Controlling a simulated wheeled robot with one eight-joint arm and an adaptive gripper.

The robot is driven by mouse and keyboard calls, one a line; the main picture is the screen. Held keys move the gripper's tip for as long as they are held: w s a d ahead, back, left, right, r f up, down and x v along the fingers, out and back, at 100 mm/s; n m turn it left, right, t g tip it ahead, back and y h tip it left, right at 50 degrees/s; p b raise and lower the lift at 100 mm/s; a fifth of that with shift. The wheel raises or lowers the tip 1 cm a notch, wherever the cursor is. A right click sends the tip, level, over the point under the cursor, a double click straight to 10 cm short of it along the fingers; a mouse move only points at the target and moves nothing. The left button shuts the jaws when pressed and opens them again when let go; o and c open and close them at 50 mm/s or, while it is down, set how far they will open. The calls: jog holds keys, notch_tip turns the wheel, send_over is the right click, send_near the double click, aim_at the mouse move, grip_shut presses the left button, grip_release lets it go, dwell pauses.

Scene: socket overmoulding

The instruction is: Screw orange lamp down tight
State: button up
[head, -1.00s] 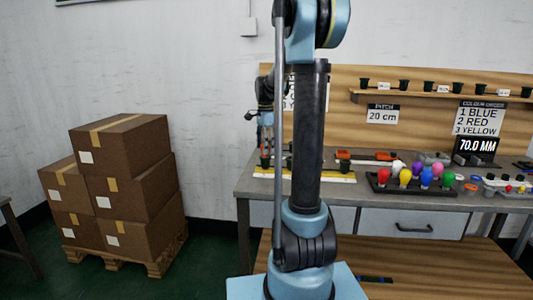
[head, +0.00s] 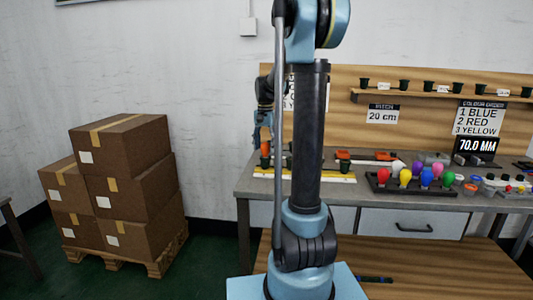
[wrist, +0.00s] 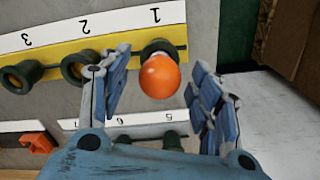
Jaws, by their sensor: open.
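The orange lamp (wrist: 160,76) is a round bulb at the dark socket (wrist: 157,47) marked 1 on the yellow strip (wrist: 120,47). How far it is screwed in cannot be told. My gripper (wrist: 158,66) is open, with one blue-grey finger on each side of the lamp and a visible gap at both sides. In the head view the lamp (head: 265,149) shows small at the left end of the bench, below my gripper (head: 263,128), whose fingers are too small to read there.
Empty sockets (wrist: 80,66) marked 2 and 3 stand left of the lamp. A second, white numbered strip (wrist: 140,119) lies nearby. On the bench (head: 350,190), a dark tray (head: 400,189) holds several coloured bulbs to the right.

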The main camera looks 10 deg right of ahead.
jog(key=n, duration=0.5)
jog(key=shift+n, duration=2.6)
jog(key=c, duration=1)
jog(key=shift+m, duration=2.3)
jog(key=shift+c, duration=0.2)
